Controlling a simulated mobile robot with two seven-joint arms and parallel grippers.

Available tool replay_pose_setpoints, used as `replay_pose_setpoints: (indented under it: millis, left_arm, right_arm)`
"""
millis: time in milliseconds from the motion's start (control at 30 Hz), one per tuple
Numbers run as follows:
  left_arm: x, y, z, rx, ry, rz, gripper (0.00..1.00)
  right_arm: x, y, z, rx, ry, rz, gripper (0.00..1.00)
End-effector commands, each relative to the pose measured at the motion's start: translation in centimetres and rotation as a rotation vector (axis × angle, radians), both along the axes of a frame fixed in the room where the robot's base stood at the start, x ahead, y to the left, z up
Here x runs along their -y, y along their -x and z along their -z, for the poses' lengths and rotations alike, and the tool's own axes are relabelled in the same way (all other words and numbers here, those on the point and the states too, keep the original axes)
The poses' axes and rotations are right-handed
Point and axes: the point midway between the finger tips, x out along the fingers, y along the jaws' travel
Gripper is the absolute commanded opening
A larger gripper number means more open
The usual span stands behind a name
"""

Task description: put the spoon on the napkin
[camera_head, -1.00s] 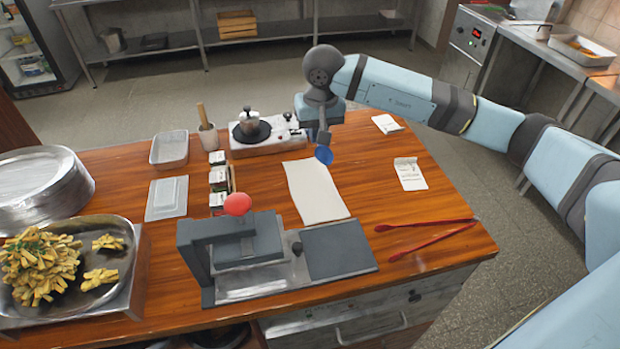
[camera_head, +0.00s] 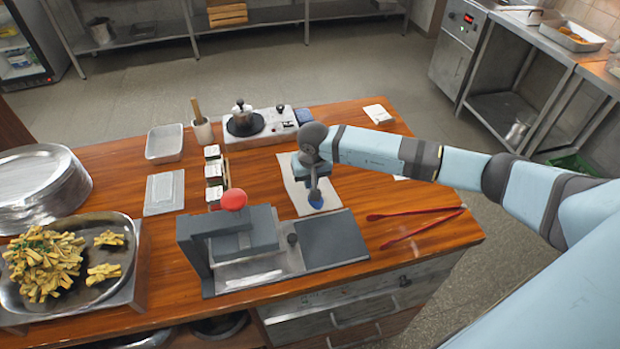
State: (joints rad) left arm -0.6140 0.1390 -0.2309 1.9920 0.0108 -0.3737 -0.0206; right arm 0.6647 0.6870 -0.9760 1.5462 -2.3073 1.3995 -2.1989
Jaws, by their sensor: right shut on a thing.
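The napkin (camera_head: 297,197) is a pale beige cloth lying on the wooden table, behind the dark grey plate of the press. My right gripper (camera_head: 313,182) is over the napkin, pointing down. It is shut on the spoon (camera_head: 316,203), of which only a blue rounded end shows below the fingers. The spoon's end is over the napkin; I cannot tell whether it touches the cloth. The gripper hides the rest of the spoon and part of the napkin. My left gripper is out of view.
The press (camera_head: 240,250) with a red knob stands in front of the napkin. Red tongs (camera_head: 420,228) lie to the right. A burner with a moka pot (camera_head: 242,118) stands behind. A pan of fries (camera_head: 65,265) and stacked plates (camera_head: 40,185) are at the left.

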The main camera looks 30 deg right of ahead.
Motion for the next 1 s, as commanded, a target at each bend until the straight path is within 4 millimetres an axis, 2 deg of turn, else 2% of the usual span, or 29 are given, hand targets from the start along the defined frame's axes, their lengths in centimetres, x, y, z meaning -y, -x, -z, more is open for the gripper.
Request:
replay_pose_setpoints:
  millis: [267,433,500,567,833,967,1000]
  left_arm:
    - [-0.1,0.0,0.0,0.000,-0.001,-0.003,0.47]
    - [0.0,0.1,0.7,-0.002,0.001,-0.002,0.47]
    - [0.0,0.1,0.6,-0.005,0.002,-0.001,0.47]
    - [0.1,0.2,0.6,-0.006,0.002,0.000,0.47]
    - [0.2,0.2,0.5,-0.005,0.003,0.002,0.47]
    - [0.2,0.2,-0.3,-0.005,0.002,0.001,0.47]
    - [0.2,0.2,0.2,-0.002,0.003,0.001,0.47]
  right_arm:
    - [0.0,0.0,0.3,0.001,0.000,-0.001,0.00]
    - [0.0,-0.1,0.9,0.002,0.001,0.000,0.00]
    - [0.0,0.0,0.7,0.001,0.000,0.000,0.19]
    - [0.0,0.0,0.8,0.001,0.001,0.000,0.33]
    - [0.0,0.0,0.8,-0.001,0.001,0.000,0.33]
    - [0.0,0.0,0.0,-0.001,0.001,-0.001,0.33]
    - [0.1,0.0,-0.3,0.003,0.001,-0.001,0.33]
